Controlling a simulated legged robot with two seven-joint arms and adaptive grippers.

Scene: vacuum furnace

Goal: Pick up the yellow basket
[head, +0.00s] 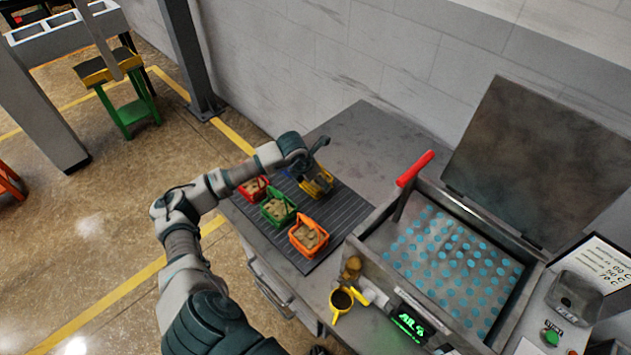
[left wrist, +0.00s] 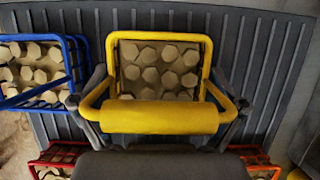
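The yellow basket (head: 319,187) stands on the dark ribbed mat, filled with tan hexagonal pieces. In the left wrist view the yellow basket (left wrist: 160,120) is centred, its thick handle bar toward the camera. My left gripper (head: 315,170) is right at the basket, coming from above. In the left wrist view its dark fingers (left wrist: 158,92) are wide apart, one at each side of the handle. I see no grip closed on the handle; whether the fingers touch it I cannot tell. My right gripper is not in view.
The red (head: 254,188), green (head: 277,208) and orange (head: 308,237) baskets stand close by on the mat (head: 345,208). A blue basket (left wrist: 40,70) stands left of the yellow one. An open furnace (head: 450,260) with a red handle (head: 414,168) and a yellow cup (head: 341,300) are to the right.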

